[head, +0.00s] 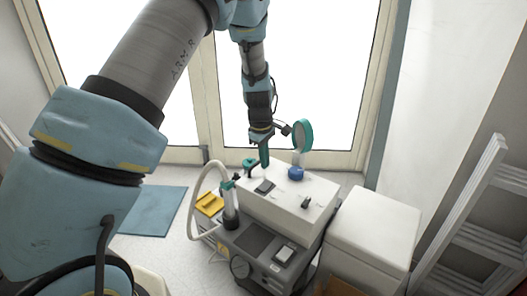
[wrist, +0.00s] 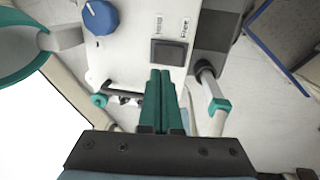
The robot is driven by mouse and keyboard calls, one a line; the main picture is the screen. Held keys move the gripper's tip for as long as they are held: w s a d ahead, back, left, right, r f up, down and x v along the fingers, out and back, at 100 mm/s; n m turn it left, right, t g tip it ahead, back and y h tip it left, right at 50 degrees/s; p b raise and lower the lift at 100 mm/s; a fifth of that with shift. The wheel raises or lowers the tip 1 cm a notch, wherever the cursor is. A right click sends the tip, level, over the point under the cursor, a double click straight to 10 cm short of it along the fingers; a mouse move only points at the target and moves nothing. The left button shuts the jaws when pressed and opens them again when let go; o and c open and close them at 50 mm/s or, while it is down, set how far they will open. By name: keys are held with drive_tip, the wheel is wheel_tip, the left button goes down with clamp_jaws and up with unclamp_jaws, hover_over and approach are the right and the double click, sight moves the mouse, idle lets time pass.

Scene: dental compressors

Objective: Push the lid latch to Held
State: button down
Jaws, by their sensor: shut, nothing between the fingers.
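A white box-shaped compressor housing (head: 285,210) stands on a dark grey base. On its top is a dark rectangular rocker-like part (head: 265,186), also in the wrist view (wrist: 168,52), with two small labels above it that I cannot read clearly. I cannot tell for certain that this is the lid latch, nor its position. My gripper (head: 264,162) has teal fingers, pressed together and empty. In the wrist view the gripper (wrist: 160,75) points at the rocker, its tips just short of the near edge in the picture; contact cannot be judged.
A blue knob (wrist: 100,17) and a teal-rimmed round part (head: 303,134) are beside the rocker. A white box (head: 375,225) and a ladder (head: 475,215) stand right.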

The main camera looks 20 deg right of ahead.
sight(266, 183)
drive_tip(key=f, duration=0.6)
drive_tip(key=shift+w+d+f, duration=0.2)
drive_tip(key=shift+d+f, duration=0.1)
drive_tip(key=shift+d, duration=0.05)
drive_tip(key=shift+f, duration=0.2)
drive_tip(key=shift+s+a, duration=0.1)
drive_tip(key=shift+s+a+r, duration=0.2)
drive_tip(key=shift+s+a, duration=0.05)
drive_tip(key=shift+a, duration=0.3)
drive_tip(key=shift+r+p, duration=0.1)
drive_tip(key=shift+p, duration=0.25)
drive_tip(key=shift+r, duration=0.35)
wheel_tip(266, 183, up, 13)
drive_tip(key=a+p, duration=0.1)
drive_tip(key=p, duration=0.2)
drive_tip(key=shift+s+a, duration=0.25)
drive_tip(key=shift+s, duration=0.2)
drive_tip(key=shift+d, duration=0.1)
